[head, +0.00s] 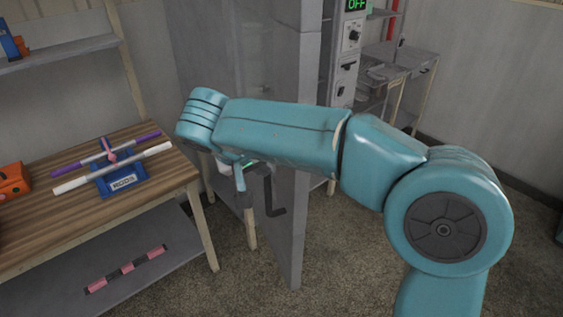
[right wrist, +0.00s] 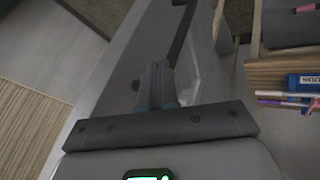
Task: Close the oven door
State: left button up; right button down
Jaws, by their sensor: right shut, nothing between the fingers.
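The grey oven door (head: 309,62) stands wide open, its near edge facing me in the head view. Its left-hand face is partly hidden behind my arm. A dark bent handle (head: 276,210) shows on that face, just below the arm. My right arm reaches across in front of the door, and my right gripper (head: 240,178) points down on its left side, near the handle. In the right wrist view the fingers (right wrist: 157,78) are shut and empty, close to the door face (right wrist: 118,78). The dark handle bar (right wrist: 181,32) lies just beyond them. Contact cannot be told. My left gripper is out of view.
The oven's control panel (head: 352,38) reads OFF behind the door. A wooden table (head: 150,190) with a blue rod stand (head: 122,181) and rods stands at left. A metal side table (head: 405,58) is at the back right. Some floor (head: 345,265) is clear right of the door.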

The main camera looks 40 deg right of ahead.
jog(key=d, duration=0.2)
jog(key=d+f+p, duration=0.1)
jog(key=d, duration=0.1)
jog(key=shift+s+d+f, duration=0.1)
jog(key=shift+d+f, duration=0.05)
jog(key=shift+d, duration=0.05)
